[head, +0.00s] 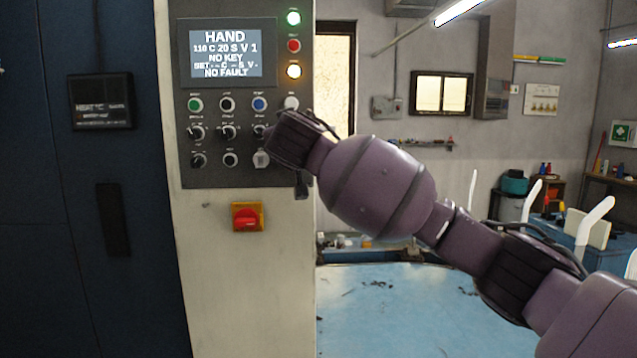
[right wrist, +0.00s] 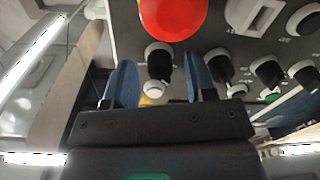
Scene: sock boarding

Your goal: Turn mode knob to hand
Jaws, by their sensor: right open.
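The control panel (head: 230,90) has a display (head: 227,53) reading "HAND", "NO KEY" and "NO FAULT". My right gripper (head: 275,138) is at the panel's right side and covers part of the knob rows. In the right wrist view my right gripper (right wrist: 155,85) is open, its blue fingers on either side of a black knob (right wrist: 158,62) with a pale edge. I cannot tell if they touch it. This knob is hidden in the head view. The knob labels are too small to read, so I cannot tell which is the mode knob. My left gripper is not in view.
A large round red button (right wrist: 172,15) is close to the fingers. More knobs (right wrist: 217,65) sit beside them. Below the panel is a red and yellow switch (head: 247,216). Green (head: 293,17) and amber (head: 293,71) lamps are lit. A blue table (head: 400,310) stands at right.

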